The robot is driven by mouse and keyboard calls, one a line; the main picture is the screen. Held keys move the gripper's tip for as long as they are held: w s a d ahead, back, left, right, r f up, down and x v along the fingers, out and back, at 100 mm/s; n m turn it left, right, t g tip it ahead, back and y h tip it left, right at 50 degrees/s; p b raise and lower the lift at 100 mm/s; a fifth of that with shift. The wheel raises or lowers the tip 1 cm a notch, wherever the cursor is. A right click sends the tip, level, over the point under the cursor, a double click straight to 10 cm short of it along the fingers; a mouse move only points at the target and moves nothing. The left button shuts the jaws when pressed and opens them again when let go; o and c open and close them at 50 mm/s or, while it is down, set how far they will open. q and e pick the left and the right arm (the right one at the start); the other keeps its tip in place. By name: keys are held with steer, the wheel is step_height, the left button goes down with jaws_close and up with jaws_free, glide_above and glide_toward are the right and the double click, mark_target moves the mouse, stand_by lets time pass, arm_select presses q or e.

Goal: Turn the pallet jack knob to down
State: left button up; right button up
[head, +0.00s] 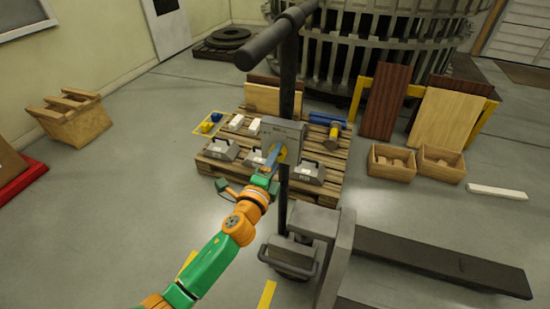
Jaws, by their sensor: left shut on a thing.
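The pallet jack (285,85) stands tilted in the middle of the view, with a dark T-shaped handle on top. A grey box (283,127) is fixed on its mast. On the box's near face is the knob (273,154), with a blue bar and some yellow around it. My left gripper (268,168) reaches up from below and is shut on the knob. The fingers hide part of the knob, and I cannot read any position marks. My right gripper is not in view.
A wooden pallet (222,165) behind the jack carries grey weights with handles, white blocks and a blue cylinder. Two wooden boxes (391,172) stand at right. The jack's dark forks (440,262) stretch to the lower right.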

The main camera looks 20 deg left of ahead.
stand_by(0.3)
arm_select(q)
steer(key=o, duration=1.4)
steer(key=s, duration=0.7)
steer(key=shift+a, duration=0.1)
steer(key=shift+f, duration=0.1)
